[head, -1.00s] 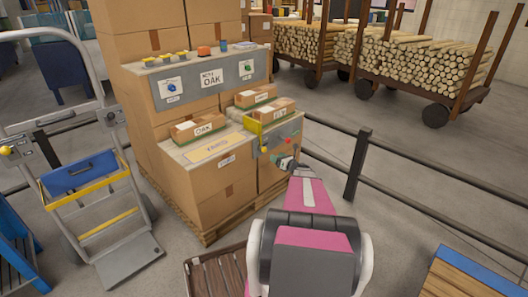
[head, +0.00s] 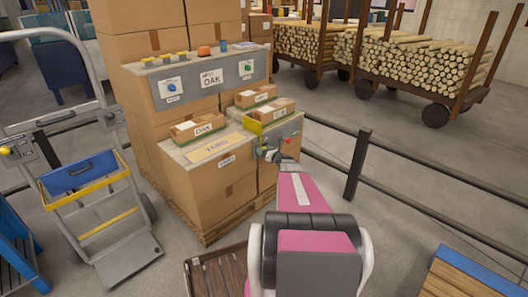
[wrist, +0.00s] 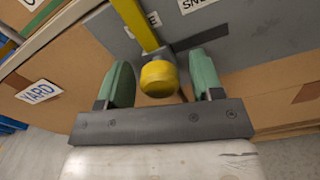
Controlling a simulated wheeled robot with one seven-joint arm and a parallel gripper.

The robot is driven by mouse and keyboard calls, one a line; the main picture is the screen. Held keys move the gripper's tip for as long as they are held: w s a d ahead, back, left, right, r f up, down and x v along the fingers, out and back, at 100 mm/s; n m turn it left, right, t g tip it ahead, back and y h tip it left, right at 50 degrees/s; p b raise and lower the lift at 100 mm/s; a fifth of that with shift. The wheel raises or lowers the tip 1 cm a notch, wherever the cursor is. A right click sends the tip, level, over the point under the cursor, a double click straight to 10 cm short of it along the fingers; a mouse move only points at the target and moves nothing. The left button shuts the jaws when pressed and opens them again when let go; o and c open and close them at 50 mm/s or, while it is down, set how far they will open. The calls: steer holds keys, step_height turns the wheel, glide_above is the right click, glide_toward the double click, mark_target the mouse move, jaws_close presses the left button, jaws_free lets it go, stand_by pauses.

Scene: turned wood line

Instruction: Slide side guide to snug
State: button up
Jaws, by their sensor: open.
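The side guide is a yellow bar (wrist: 134,22) in the wrist view, running down to a round yellow knob (wrist: 158,77). In the head view the yellow guide (head: 254,131) stands at the left end of a grey panel (head: 282,132) on the carton stack. My gripper (wrist: 158,82) is open, with one green finger on each side of the knob. I cannot tell whether either finger touches it. In the head view my gripper (head: 270,152) is at the panel's front and hides the knob. Part of a label starting "SNU" (wrist: 199,4) shows right of the bar.
A red knob (head: 288,140) is right of my gripper. A dark railing (head: 357,165) stands to the right.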

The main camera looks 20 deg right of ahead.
jaws_close()
steer(key=shift+w+d, duration=0.35)
steer(key=shift+d, duration=0.5)
steer(key=shift+w+d, duration=0.35)
steer(key=shift+d, duration=0.5)
steer(key=shift+w+d, duration=0.35)
steer(key=shift+d, duration=0.5)
jaws_free()
steer(key=shift+d, duration=0.15)
steer(key=shift+s, duration=0.15)
steer(key=v, duration=1)
steer(key=shift+s, duration=0.25)
steer(key=shift+d, duration=0.1)
